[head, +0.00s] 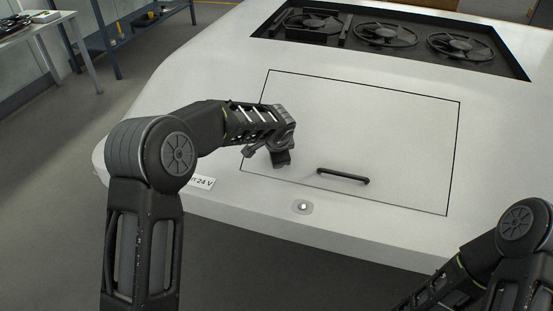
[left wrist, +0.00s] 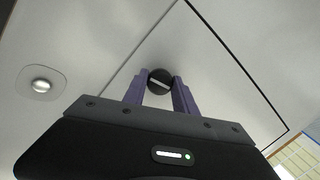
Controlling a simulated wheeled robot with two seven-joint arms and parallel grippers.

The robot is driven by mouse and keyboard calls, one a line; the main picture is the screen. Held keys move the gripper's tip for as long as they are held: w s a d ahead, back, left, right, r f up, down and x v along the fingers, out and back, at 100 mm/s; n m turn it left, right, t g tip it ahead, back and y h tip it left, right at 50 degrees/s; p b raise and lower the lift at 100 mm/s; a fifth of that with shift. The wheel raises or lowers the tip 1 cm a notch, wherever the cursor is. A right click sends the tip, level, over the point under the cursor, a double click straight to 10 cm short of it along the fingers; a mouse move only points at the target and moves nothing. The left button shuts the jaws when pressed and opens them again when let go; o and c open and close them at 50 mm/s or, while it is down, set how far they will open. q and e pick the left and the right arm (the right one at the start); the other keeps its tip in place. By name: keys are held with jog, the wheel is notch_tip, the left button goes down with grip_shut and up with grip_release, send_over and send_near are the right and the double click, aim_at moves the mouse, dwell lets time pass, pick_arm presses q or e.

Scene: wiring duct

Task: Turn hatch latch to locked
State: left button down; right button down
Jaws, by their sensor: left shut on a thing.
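The hatch (head: 370,125) is a pale panel outlined by a dark seam in the white housing, and it lies flush. The latch (left wrist: 160,80) is a small round black knob with a white line across it, near a corner of the hatch seam. In the left wrist view the line runs slantwise. My left gripper (left wrist: 160,92) is shut on the latch, one purple finger on each side. In the head view my left gripper (head: 266,156) is over the hatch's near left corner and hides the latch. My right gripper is out of view; only part of that arm shows.
A black bar handle (head: 343,176) stands out near the hatch's front edge. A round silver button (head: 303,207) sits on the housing in front of it. A recess with several fans (head: 386,34) lies behind. A 24 V label (head: 202,182) is by my left arm.

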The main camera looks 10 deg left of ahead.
pick_arm(q)
jog(key=shift+m, duration=1.3)
jog(key=shift+b, duration=0.3)
jog(key=c, duration=1)
grip_release()
jog(key=v, duration=0.7)
jog(key=shift+s+r, duration=0.25)
jog(key=shift+s, duration=0.1)
jog(key=shift+d, duration=0.15)
